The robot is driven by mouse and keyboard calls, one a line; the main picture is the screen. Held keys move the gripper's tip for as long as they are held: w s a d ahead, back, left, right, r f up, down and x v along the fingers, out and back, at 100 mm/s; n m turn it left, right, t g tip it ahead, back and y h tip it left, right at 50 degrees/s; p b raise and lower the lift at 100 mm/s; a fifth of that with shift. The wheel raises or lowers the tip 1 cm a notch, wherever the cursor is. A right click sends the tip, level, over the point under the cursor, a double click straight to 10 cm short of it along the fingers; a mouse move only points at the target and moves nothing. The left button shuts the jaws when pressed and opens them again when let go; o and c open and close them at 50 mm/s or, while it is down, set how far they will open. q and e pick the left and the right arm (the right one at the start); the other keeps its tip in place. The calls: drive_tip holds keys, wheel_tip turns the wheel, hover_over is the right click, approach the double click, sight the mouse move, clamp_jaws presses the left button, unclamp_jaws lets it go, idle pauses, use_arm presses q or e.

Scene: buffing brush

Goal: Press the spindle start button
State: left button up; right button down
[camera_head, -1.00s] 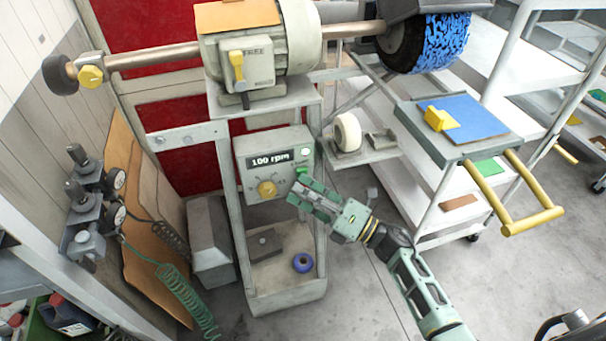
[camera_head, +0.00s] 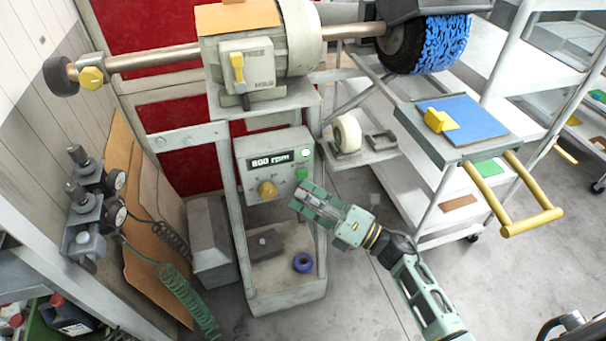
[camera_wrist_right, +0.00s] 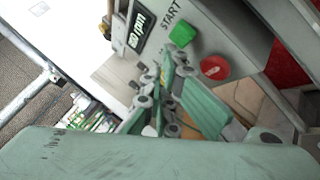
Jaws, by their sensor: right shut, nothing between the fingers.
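My left gripper is out of view.
Above the box are the motor (camera_head: 262,60), its shaft and a blue brush wheel (camera_head: 440,45). A small shelf with a white roll (camera_head: 347,133) stands right of the box. A trolley with a yellow handle (camera_head: 530,220) is further right. The floor between is clear.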

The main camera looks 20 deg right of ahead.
drive_tip(key=shift+s+d+p, duration=0.1)
drive_tip(key=shift+s+p, duration=0.45)
drive_tip(key=shift+s, duration=1.95)
drive_tip(key=s+d+f+m+h, duration=0.1)
drive_tip(key=d+f+m+h, duration=0.3)
drive_tip(key=f+m, duration=0.55)
drive_tip(key=d+f+m+h, duration=0.3)
drive_tip(key=f+m+h, duration=0.3)
drive_tip(key=f, duration=0.7)
drive_tip(key=s+d+f+m+g+h, duration=0.25)
drive_tip(key=s+f+m, duration=0.4)
drive_tip(key=f, duration=0.45)
drive_tip(key=s+f+m+g, duration=0.3)
drive_tip(key=s+f, duration=0.3)
drive_tip(key=s, duration=0.5)
drive_tip(key=s+f+m+g+h, duration=0.1)
drive_tip(key=s+f+m+g, duration=0.2)
drive_tip(key=s+f, duration=0.3)
drive_tip(key=s+f+m+g+h, duration=0.1)
drive_tip(key=s+f+m+g, duration=0.2)
drive_tip(key=s, duration=1.3)
wheel_tip(320, 180, down, 3)
drive_tip(key=shift+f+g, duration=0.15)
drive_tip(key=shift+g, duration=0.8)
